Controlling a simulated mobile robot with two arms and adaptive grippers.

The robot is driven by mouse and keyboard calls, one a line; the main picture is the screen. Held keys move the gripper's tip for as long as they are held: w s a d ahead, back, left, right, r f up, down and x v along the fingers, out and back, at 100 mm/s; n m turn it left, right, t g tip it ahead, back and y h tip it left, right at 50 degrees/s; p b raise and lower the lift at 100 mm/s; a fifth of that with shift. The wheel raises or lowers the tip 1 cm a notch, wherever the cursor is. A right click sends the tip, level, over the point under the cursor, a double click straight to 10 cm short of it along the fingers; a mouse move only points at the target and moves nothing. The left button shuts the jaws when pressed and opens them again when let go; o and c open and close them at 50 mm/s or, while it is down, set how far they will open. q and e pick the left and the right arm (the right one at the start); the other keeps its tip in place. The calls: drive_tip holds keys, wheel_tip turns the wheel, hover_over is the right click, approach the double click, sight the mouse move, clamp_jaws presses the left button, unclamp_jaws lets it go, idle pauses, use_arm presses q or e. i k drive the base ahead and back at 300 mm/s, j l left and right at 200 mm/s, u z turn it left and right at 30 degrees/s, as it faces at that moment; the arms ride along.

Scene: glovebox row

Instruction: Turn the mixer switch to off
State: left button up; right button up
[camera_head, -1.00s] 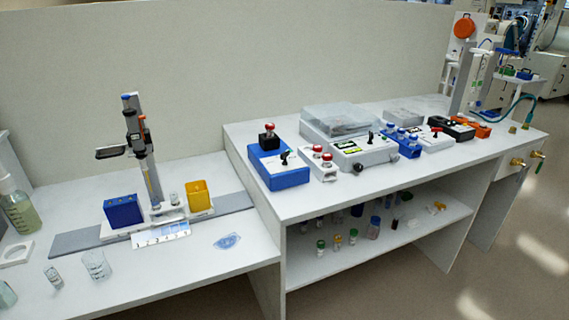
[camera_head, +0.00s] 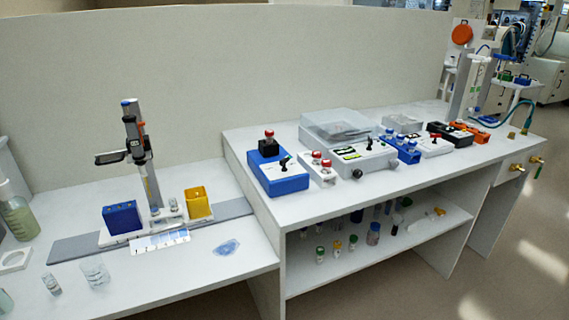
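Several switch boxes stand on the raised bench in the head view; no label is readable, so I cannot tell which one is the mixer switch. A blue box (camera_head: 280,184) carries a black lever (camera_head: 285,161) and, at its back, a black block with a red knob (camera_head: 269,134). A white instrument (camera_head: 372,158) with a clear lid has a small black lever (camera_head: 369,143) and a black front knob (camera_head: 358,174). A white box (camera_head: 432,148) to its right has a red-and-black switch. The lever settings are too small to read. Neither of my grippers is in view.
A lower bench at left holds a stand (camera_head: 146,160), a blue bin (camera_head: 122,219), a yellow bin (camera_head: 198,203) and glassware. Small bottles (camera_head: 372,234) stand on the shelf under the raised bench. A back panel (camera_head: 220,70) closes the rear. The floor at right is clear.

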sight(286, 159)
drive_tip(key=i+j+u, duration=0.2)
drive_tip(key=j, duration=0.15)
drive_tip(key=i+j+u, duration=0.2)
drive_tip(key=j, duration=0.2)
drive_tip(key=i+j+u, duration=0.1)
drive_tip(key=j+u, duration=0.15)
drive_tip(key=j, duration=0.1)
